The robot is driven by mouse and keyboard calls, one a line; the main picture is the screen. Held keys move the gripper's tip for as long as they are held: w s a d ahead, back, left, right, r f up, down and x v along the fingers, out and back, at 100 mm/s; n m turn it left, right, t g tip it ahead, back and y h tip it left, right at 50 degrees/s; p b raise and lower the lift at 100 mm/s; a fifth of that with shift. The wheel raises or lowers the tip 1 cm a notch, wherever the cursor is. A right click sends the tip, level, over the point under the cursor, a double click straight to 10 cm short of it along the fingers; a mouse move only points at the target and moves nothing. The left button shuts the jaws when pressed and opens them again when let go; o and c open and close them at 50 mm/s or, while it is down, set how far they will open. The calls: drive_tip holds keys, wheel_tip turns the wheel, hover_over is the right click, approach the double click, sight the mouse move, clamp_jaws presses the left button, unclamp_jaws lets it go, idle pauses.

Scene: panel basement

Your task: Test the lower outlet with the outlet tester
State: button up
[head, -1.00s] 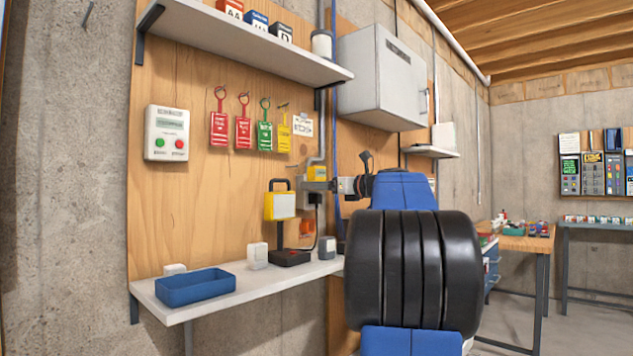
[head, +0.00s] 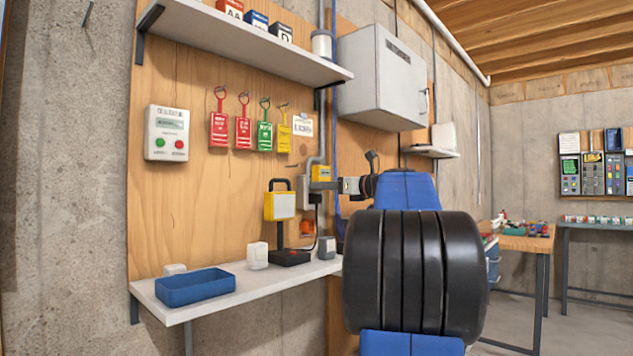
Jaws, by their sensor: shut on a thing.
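The yellow outlet tester (head: 321,173) is at the wall beside the grey outlet box (head: 306,192), held by my gripper (head: 328,185). The gripper is seen side-on and small, and is shut on the tester. I cannot tell whether the tester touches the outlet face. A black plug (head: 317,198) with a cord sits low on the box, just under the gripper. The outlet faces are mostly hidden by the tester and gripper, so I cannot make out the lower outlet clearly.
Below, a shelf (head: 225,302) carries a blue tray (head: 195,287), a yellow work lamp (head: 280,206), a white block (head: 257,256) and a grey block (head: 326,247). An upper shelf (head: 250,55) and a grey cabinet (head: 382,80) overhang the area. Tags hang left.

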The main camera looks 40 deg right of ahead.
drive_tip(key=shift+s+d, duration=0.15)
drive_tip(key=shift+s, duration=1.75)
drive_tip(key=shift+s, duration=0.2)
